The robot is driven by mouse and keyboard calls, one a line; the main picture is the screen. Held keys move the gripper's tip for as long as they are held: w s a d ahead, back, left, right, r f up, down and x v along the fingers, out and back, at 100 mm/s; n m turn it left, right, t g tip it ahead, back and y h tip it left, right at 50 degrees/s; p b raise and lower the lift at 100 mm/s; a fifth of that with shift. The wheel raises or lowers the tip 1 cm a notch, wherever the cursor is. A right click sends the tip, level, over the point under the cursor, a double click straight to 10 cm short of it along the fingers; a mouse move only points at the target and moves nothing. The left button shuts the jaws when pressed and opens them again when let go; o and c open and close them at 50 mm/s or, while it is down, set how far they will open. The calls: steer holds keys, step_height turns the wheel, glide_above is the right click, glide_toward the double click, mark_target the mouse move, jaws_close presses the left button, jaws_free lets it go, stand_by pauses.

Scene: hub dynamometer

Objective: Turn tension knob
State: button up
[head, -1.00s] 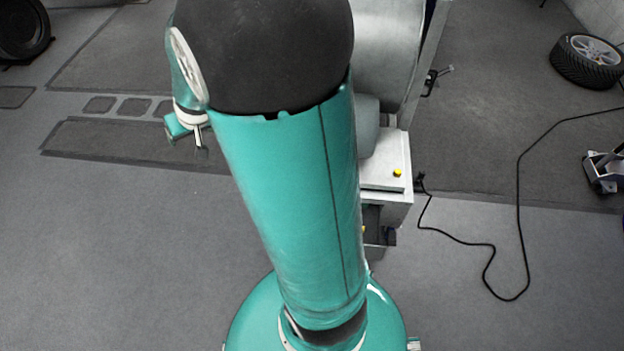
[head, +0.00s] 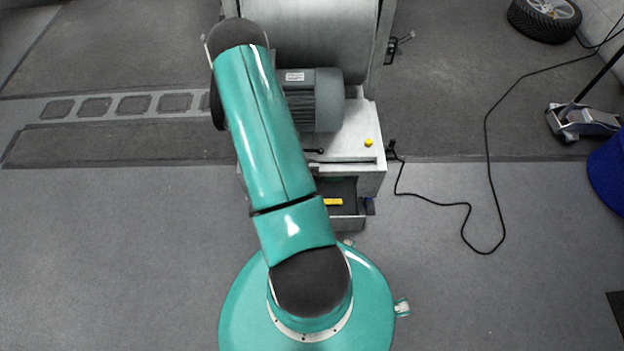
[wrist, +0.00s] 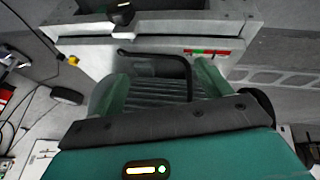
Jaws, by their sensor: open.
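In the wrist view a black knob (wrist: 122,14) stands on the pale machine housing at the top; it looks like the tension knob, though I see no label. My gripper (wrist: 162,72) is open, with its two green fingers apart and nothing held. A thin black bent handle (wrist: 165,54) shows between and beyond the fingertips. The knob lies beyond the fingers, toward the top of the picture, apart from them. In the head view my gripper is hidden, and I cannot make out the knob.
A grey ribbed motor (head: 325,100) sits on the white cabinet (head: 372,178), beside a large drum (head: 312,40). A yellow button (head: 368,142) is on the cabinet top. A black cable (head: 490,160) lies on the floor to the right, near a jack (head: 582,120). The left floor is clear.

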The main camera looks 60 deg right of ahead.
steer(key=s+f+m+g, duration=0.1)
steer(key=s+f+g, duration=0.1)
steer(key=s+f, duration=0.6)
steer(key=x, duration=0.8)
steer(key=d+x, duration=0.1)
steer(key=x, duration=0.4)
steer(key=shift+s+r, duration=0.15)
steer(key=shift+r, duration=0.1)
steer(key=c, duration=1)
